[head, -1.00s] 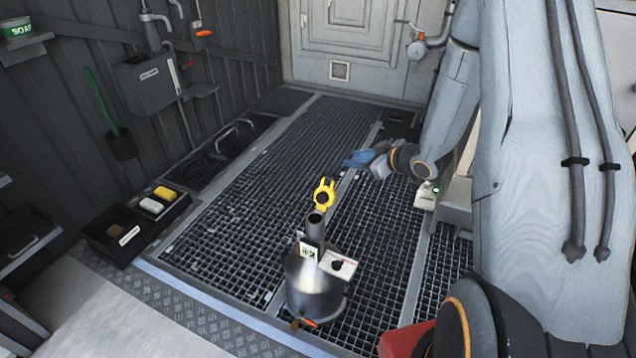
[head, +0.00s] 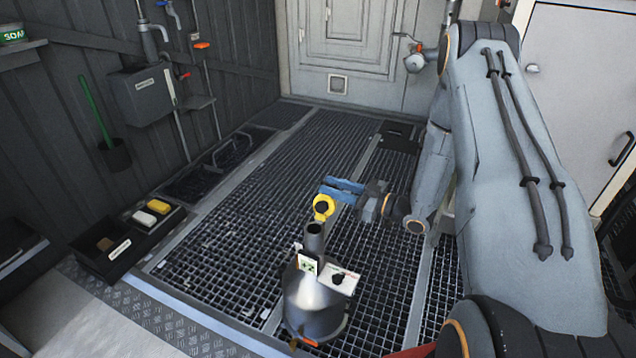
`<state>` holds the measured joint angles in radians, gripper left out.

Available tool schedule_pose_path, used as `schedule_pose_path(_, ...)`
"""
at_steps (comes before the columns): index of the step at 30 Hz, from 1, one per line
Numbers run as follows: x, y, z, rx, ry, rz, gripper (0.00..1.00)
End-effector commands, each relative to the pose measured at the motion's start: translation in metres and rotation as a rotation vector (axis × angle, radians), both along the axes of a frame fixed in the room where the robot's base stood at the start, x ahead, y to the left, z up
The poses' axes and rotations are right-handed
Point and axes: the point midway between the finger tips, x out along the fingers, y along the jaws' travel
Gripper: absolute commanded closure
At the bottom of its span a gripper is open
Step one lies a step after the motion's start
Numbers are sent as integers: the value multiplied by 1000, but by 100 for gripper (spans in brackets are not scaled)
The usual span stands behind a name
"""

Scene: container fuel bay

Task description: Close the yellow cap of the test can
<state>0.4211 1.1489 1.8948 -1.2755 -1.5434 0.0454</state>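The test can (head: 314,302) is a metal vessel standing on the floor grating, with a dark upright neck (head: 314,238) on top. Its yellow cap (head: 323,207) is tipped up behind the neck, and the neck's mouth is uncovered. My gripper (head: 332,190) has blue fingers and reaches in from the right. The fingers are just behind and above the yellow cap, very close to it; I cannot tell whether they touch. A gap seems to show between the two blue fingers, with nothing seen held in it.
A black tray (head: 92,262) with a yellow and a white block lies at the left by the wall. A grey wall box (head: 148,92) and a green-handled brush (head: 97,108) hang on the left wall.

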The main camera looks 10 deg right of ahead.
Motion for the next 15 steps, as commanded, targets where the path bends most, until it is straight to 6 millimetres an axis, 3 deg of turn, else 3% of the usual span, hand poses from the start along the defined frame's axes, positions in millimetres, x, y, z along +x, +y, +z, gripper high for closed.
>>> schedule_pose_path(6, 22, 26, -1, -1, 1, 1, 73)
schedule_pose_path(15, 33, 37, 0, -1, 1, -1, 73)
